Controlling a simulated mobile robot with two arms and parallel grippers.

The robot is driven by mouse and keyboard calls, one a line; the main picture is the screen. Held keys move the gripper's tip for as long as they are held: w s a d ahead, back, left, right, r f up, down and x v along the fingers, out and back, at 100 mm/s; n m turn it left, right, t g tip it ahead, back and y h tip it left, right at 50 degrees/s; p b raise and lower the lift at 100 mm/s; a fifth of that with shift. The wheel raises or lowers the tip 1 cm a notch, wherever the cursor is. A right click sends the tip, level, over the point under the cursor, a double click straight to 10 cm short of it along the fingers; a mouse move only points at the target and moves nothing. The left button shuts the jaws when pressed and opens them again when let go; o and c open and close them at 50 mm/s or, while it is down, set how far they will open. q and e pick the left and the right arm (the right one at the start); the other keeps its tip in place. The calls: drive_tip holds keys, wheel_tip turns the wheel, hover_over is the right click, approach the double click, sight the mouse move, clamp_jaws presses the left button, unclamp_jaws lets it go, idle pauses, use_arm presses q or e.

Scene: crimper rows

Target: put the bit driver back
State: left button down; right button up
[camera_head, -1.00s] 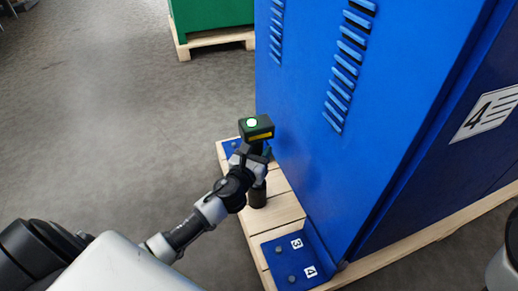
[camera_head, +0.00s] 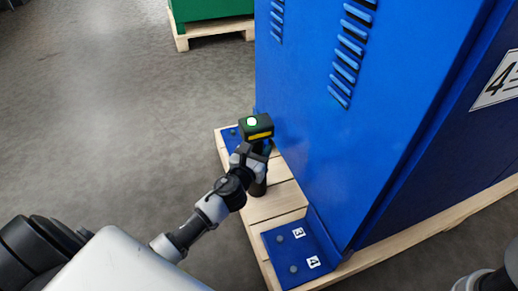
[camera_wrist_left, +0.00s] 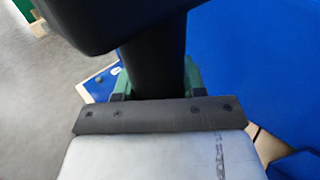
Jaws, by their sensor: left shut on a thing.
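The bit driver (camera_head: 256,122) has a dark body, a yellow stripe and a round white light ringed in green. My left gripper (camera_head: 255,149) is shut on it below its head and holds it upright beside the blue cabinet, over the wooden pallet. A dark cylinder (camera_head: 258,189) shows just under the gripper; I cannot tell whether it is the driver's lower end or a separate thing. In the left wrist view the driver's dark body (camera_wrist_left: 152,62) fills the upper middle and hides much of what lies beyond. My right gripper is out of view.
The tall blue cabinet (camera_head: 330,150) stands close on the right, on a pallet (camera_head: 275,207). Blue brackets, one marked 3 and 4 (camera_head: 298,256), sit on the pallet. A green box (camera_head: 212,10) is far back. The grey floor at left is clear.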

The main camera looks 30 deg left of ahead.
use_arm(q)
drive_tip(key=shift+r, duration=0.1)
drive_tip(key=c, duration=1.1)
unclamp_jaws()
drive_tip(key=shift+f, duration=0.25)
drive_tip(key=o, duration=0.4)
drive_tip(key=shift+r, duration=0.1)
drive_tip(key=shift+o, duration=0.2)
drive_tip(key=shift+r, duration=0.15)
drive_tip(key=s+p, duration=0.1)
drive_tip(key=s, duration=1.1)
drive_tip(key=shift+d+p, duration=0.3)
